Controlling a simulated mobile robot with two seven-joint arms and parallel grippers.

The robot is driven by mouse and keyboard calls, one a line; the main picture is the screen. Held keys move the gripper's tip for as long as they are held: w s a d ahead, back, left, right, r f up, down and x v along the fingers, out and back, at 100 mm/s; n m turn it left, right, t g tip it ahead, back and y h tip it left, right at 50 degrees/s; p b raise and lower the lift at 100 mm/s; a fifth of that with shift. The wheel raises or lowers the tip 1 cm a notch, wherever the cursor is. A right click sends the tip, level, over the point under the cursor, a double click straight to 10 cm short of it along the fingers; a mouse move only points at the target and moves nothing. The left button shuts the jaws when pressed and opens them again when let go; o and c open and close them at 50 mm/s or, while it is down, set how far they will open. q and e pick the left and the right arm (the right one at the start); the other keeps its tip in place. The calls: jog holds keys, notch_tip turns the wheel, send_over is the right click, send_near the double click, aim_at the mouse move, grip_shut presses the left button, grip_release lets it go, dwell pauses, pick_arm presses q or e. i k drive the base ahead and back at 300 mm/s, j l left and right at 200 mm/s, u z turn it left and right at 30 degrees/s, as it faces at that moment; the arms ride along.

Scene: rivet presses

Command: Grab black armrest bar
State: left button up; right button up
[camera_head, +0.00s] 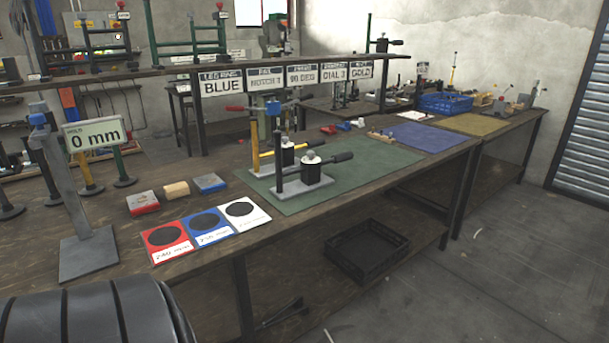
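No single object is clearly identifiable as the black armrest bar. Thin dark bars (281,313) lie on the lower shelf under the near bench. Two rivet presses stand on the green mat; the nearer press (310,168) has a black handle pointing right, and the farther press (288,150) stands just behind it. Upright frames with dark crossbars (187,46) stand on the raised shelf at upper left. Neither of my grippers is in view.
The wooden bench (130,215) carries red, blue and white cards (205,229), small blocks (176,189) and a "0 mm" sign (93,134). A black crate (368,251) sits on the lower shelf. The green mat (375,165) has bare room. The floor at right is open.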

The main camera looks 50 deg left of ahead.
aim_at(312, 178)
jog(key=j+u, duration=0.15)
jog(key=u, duration=0.25)
jog(key=j+u, duration=0.2)
jog(key=u, duration=0.15)
jog(key=k+j+u, duration=0.1)
jog(key=u, duration=0.3)
jog(key=j+u, duration=0.35)
jog(key=i+l, duration=0.05)
jog(key=l, duration=0.05)
